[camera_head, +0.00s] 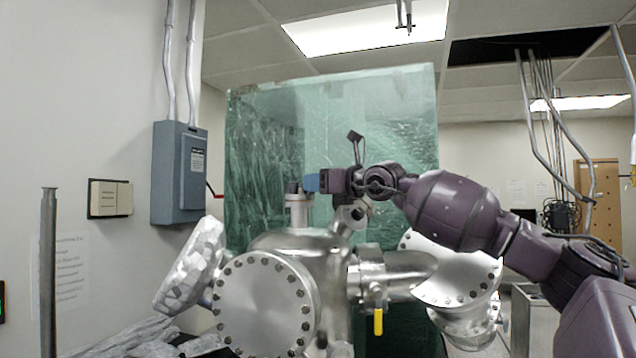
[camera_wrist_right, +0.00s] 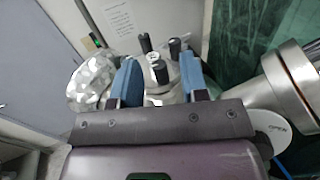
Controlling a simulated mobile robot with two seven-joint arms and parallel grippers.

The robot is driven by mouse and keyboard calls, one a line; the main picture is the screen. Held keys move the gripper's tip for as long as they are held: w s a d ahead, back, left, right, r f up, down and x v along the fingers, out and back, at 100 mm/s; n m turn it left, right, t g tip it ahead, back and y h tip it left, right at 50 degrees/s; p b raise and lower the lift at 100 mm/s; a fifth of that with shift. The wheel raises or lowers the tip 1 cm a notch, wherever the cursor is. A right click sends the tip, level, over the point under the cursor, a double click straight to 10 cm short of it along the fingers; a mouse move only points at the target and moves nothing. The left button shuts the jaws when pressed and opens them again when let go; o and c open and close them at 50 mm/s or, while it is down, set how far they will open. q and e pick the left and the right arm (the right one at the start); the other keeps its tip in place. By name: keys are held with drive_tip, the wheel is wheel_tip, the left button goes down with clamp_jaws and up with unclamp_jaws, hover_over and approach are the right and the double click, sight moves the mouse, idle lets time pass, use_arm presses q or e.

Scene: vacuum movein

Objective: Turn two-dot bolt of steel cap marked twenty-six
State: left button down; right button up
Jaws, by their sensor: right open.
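A small steel cap stands on an upright port (camera_head: 298,210) on top of the steel vacuum chamber (camera_head: 300,243). In the right wrist view the cap (camera_wrist_right: 160,99) carries dark upright bolts; one bolt (camera_wrist_right: 159,73) is nearest, with two others (camera_wrist_right: 145,42) (camera_wrist_right: 174,48) behind it. Their dot marks and the cap's number are too small to read. My right gripper (camera_head: 306,184) is at the top of the port, beside a dark bolt (camera_head: 292,187). Its blue fingers (camera_wrist_right: 159,80) are open, with the nearest bolt showing between them, apparently not gripped. My left gripper is not in view.
A large bolted flange (camera_head: 266,305) faces forward on the chamber. A foil-wrapped part (camera_head: 190,268) is at left, and a yellow-handled valve (camera_head: 378,320) at right. A green translucent panel (camera_head: 265,140) stands behind. The air above the port is clear.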

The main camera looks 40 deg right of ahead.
drive_tip(key=shift+w, duration=0.2)
drive_tip(key=shift+c, duration=0.5)
clamp_jaws()
